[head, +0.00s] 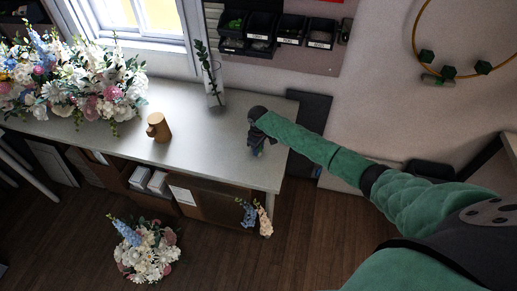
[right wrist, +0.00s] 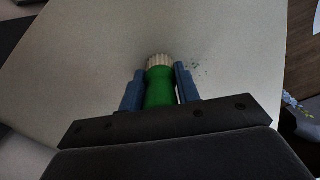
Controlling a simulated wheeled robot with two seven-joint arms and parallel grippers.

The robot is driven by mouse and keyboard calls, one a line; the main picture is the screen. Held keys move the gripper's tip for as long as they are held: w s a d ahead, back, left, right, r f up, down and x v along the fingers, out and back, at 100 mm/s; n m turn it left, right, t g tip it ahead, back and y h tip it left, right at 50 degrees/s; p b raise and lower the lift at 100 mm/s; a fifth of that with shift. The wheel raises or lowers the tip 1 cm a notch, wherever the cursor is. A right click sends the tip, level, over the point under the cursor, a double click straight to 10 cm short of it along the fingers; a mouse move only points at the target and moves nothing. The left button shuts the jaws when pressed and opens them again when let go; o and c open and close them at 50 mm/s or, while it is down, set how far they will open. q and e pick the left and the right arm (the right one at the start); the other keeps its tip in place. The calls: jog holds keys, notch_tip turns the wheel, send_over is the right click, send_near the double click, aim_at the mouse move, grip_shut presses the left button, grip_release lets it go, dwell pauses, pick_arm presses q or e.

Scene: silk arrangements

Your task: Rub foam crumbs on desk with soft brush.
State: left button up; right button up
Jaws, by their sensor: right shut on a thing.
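My right gripper (right wrist: 160,90) is shut on a soft brush (right wrist: 160,88), seen in the right wrist view, with a green handle and pale bristles pointing away from the gripper. Small dark green foam crumbs (right wrist: 197,68) lie on the pale desk (right wrist: 80,60), just right of the bristles. I cannot tell whether the bristles touch the desk. In the head view my right gripper (head: 256,146) is over the right end of the desk (head: 205,135); the brush and crumbs are hidden or too small to make out there. My left gripper is not in view.
A brown wooden object (head: 158,127) stands mid-desk. A clear vase (head: 215,92) with a green stem stands at the back, near my right arm. A large flower arrangement (head: 75,85) fills the left end. More flowers (head: 148,250) are on the floor. Parts bins (head: 290,30) hang on the wall.

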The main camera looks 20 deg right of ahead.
jog(key=shift+s+a+r+p, duration=0.2)
jog(key=shift+s+a+p, duration=0.3)
jog(key=shift+s+p, duration=0.4)
jog(key=shift+s+a+p, duration=0.3)
jog(key=shift+p, duration=0.25)
jog(key=shift+f, duration=0.15)
jog(key=shift+s, duration=0.1)
jog(key=shift+s+a+p, duration=0.4)
jog(key=shift+s, duration=0.15)
jog(key=shift+s+a, duration=0.2)
jog(key=shift+s, duration=0.05)
jog(key=shift+s+a, duration=0.25)
jog(key=shift+s, duration=0.15)
